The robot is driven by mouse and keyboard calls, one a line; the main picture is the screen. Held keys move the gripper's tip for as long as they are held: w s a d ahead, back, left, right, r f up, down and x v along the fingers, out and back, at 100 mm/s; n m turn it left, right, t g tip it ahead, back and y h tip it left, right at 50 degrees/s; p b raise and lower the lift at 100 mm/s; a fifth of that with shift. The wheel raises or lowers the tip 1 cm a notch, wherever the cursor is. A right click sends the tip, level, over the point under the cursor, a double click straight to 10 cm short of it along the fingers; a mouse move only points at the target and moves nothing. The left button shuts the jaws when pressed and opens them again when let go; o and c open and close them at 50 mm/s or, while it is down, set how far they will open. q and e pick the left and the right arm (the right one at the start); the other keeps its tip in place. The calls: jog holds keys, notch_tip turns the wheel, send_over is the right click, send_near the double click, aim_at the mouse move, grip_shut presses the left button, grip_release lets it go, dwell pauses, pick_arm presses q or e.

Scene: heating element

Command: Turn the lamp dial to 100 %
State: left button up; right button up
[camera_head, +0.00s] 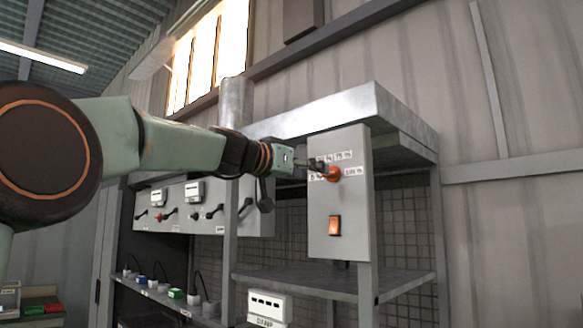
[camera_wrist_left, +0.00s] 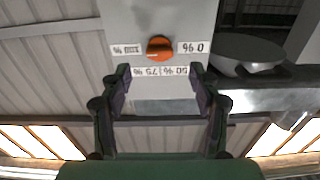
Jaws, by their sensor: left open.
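The orange lamp dial (camera_head: 333,174) is on the front of a grey control box (camera_head: 325,250). It also shows in the left wrist view (camera_wrist_left: 160,49), where the picture is upside down. White labels for 0 %, 50 %, 75 % and 100 % (camera_wrist_left: 127,50) surround the dial. Which label it points to cannot be told. My left gripper (camera_head: 318,166) is just in front of the box near the dial and partly hides the labels. In the wrist view its two dark fingers (camera_wrist_left: 160,75) are spread and empty, with the dial beyond their tips. My right gripper is not in view.
A lit orange rocker switch (camera_head: 335,225) sits below the dial. A metal hood (camera_head: 320,112) overhangs the box. A shelf (camera_head: 300,279) runs below it, and a panel with several black levers (camera_head: 180,212) stands to the left.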

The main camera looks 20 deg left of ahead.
pick_arm(q)
jog(key=v, duration=0.5)
dwell(0.6)
